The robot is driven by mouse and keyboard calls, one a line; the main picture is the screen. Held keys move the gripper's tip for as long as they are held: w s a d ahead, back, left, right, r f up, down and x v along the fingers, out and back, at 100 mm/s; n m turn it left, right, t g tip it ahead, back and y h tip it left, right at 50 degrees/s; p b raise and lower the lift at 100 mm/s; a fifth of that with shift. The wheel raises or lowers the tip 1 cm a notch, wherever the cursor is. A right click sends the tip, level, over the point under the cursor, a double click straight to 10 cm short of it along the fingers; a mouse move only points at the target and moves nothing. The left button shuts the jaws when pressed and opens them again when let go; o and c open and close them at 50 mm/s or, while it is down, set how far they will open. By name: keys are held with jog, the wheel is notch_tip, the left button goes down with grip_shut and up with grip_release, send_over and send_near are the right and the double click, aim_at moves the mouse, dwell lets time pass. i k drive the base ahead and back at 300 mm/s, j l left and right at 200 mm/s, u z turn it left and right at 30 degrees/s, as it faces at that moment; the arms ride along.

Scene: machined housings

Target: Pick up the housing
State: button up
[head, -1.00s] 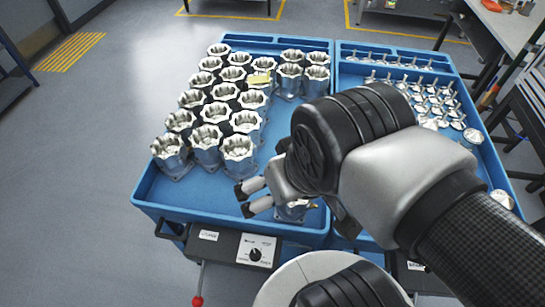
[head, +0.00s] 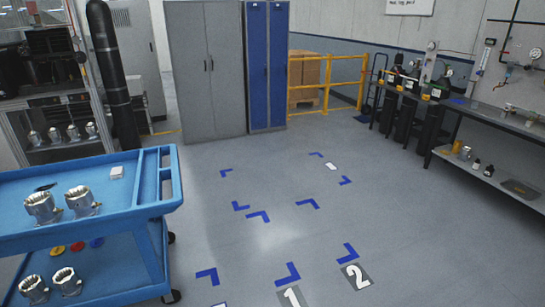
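Two silver machined housings stand upright on the top shelf of a blue cart at the left in the head view, one (head: 41,207) nearer the left edge and one (head: 82,201) just right of it. Two more housings, one (head: 33,289) and one (head: 67,281), stand on the cart's lower shelf. Several similar housings (head: 73,132) sit in a row on a machine ledge behind the cart. My gripper is not in view, so what it holds cannot be seen.
The blue cart (head: 110,223) has raised edges. Grey floor with blue corner marks (head: 287,272) is open in the middle. Lockers (head: 266,70) and a yellow rail (head: 345,75) stand behind. A workbench (head: 470,118) runs along the right wall.

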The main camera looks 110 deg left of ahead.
aim_at(42, 204)
jog(key=u, duration=5.2)
jog(key=i+z, duration=0.1)
jog(key=i, duration=0.45)
jog(key=i+j+z, duration=0.1)
jog(key=i, duration=0.4)
jog(key=i+j+z, duration=0.1)
jog(key=i, duration=0.45)
jog(key=i+j+z, duration=0.1)
jog(key=i+j, duration=0.2)
jog(key=i, duration=0.2)
jog(key=i+j+z, duration=0.1)
jog(key=i, duration=0.45)
jog(key=i+j+z, duration=0.1)
jog(key=i+j, duration=0.3)
jog(key=i+j+z, duration=0.15)
jog(key=i+j, duration=0.15)
jog(key=i, duration=0.3)
